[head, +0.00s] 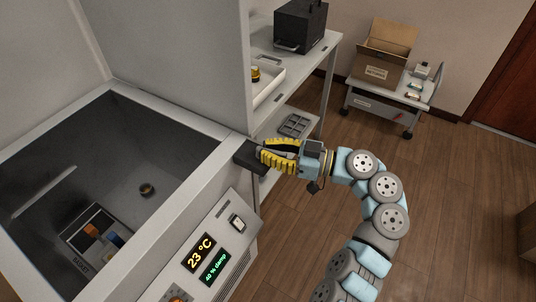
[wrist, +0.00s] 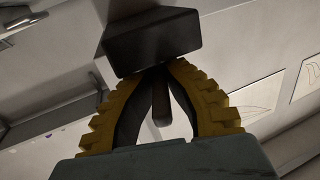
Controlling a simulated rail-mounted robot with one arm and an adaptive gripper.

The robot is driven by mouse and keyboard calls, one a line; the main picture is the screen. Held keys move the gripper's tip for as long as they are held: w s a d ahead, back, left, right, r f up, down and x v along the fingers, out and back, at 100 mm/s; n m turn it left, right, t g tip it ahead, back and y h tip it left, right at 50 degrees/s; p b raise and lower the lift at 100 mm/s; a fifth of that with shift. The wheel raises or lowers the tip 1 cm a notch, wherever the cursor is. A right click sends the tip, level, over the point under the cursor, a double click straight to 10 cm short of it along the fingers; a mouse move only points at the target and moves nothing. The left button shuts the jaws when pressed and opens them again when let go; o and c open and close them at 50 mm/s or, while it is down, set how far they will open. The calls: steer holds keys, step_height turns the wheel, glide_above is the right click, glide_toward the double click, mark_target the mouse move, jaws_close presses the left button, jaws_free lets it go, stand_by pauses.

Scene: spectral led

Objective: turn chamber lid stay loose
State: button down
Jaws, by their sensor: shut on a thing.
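The chamber (head: 125,95) is an open pale box with a dark interior, and its big pale lid (head: 190,55) stands raised behind it. The lid stay (head: 248,157) is a dark block at the chamber's right rear corner, and it shows large in the wrist view (wrist: 152,42). My gripper (head: 266,154) has yellow ridged fingers and reaches it from the right. In the wrist view the fingertips (wrist: 160,68) come together at the block's lower edge, shut on the stay. A dark bar (wrist: 160,103) shows between the fingers. The exact contact is partly hidden.
The chamber's front panel has displays (head: 201,252) reading 23 °C and 40 % damp. Inside lie a small round thing (head: 147,190) and a tray (head: 75,240). A shelf rack (head: 325,62) stands behind my gripper. A cart (head: 385,103) holds a cardboard box (head: 378,70).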

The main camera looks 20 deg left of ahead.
steer(key=shift+w+a+r+n+g+h+b, duration=0.15)
steer(key=shift+n+g+h+b, duration=0.35)
steer(key=shift+n+g+b, duration=0.75)
steer(key=shift+w+f+n+g+h+b, duration=0.1)
steer(key=shift+n+g+h+b, duration=0.55)
steer(key=shift+g+b, duration=1)
steer(key=c, duration=1.1)
jaws_free()
steer(key=shift+a, duration=0.1)
step_height(320, 180, up, 10)
steer(key=shift+r, duration=0.1)
